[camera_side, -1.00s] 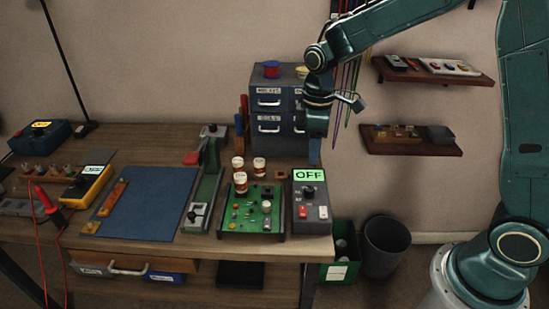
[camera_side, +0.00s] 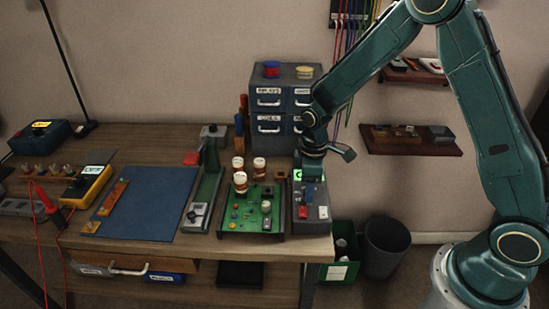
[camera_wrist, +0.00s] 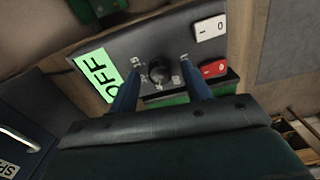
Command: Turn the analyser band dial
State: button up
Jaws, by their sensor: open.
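The analyser is a dark grey box (camera_side: 322,222) at the right end of the bench, with a green display (camera_wrist: 98,76) reading OFF. In the wrist view its band dial (camera_wrist: 159,71) is a small black knob with marks around it. In the wrist view my gripper (camera_wrist: 160,66) is open, with one blue finger on each side of the dial. Whether the fingers touch the dial or are level with it, I cannot tell.
A red switch (camera_wrist: 213,69) and a white switch (camera_wrist: 209,28) sit beside the dial. A green circuit board (camera_side: 250,212) with brown-and-white parts stands close left. A grey drawer cabinet (camera_side: 285,82) stands behind.

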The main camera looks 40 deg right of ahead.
jog(key=shift+f, duration=0.25)
jog(key=c, duration=1)
jog(key=shift+m, duration=0.4)
jog(key=m, duration=0.9)
jog(key=shift+r, duration=0.1)
